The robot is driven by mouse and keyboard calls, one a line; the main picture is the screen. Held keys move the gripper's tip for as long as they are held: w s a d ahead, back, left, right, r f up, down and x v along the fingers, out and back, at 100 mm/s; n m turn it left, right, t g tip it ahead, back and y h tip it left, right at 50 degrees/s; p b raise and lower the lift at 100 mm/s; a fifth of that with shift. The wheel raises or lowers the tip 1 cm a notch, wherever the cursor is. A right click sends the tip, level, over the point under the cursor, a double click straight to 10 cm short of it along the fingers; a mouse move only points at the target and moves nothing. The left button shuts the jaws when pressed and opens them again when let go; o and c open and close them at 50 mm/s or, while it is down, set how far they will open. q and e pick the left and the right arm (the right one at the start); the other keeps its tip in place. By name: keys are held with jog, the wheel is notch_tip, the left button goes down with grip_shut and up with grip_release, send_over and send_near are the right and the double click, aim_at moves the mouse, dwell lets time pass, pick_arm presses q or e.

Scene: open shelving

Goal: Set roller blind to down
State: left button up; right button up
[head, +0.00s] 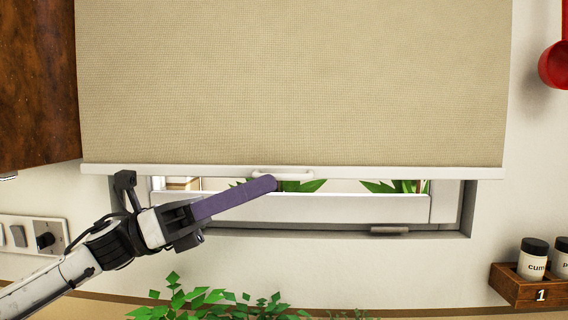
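The beige roller blind (290,85) hangs over most of the window, with a pale bottom bar (400,172) along its lower edge. A small white pull handle (283,173) sits at the middle of that bar. A strip of the window (330,208) shows below the bar, with its frame and some green leaves behind. My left gripper (266,184) reaches in from the left. Its purple finger tip is at the left part of the handle and just below it in the picture. I cannot tell whether it touches. The fingers overlap from this side. My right gripper is not in view.
A brown wooden cabinet (38,85) is at the upper left, above a switch panel (34,236). A leafy plant (215,300) stands below the window. A wooden spice rack (515,289) with jars is at lower right. A red ladle (556,65) hangs at upper right.

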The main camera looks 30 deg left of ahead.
aim_at(284, 177)
pick_arm(q)
jog(key=p+x, duration=0.2)
jog(key=x, duration=0.1)
jog(key=shift+r, duration=0.25)
jog(key=shift+w+d, duration=0.35)
jog(key=shift+d, duration=0.15)
grip_shut()
dwell(1.0)
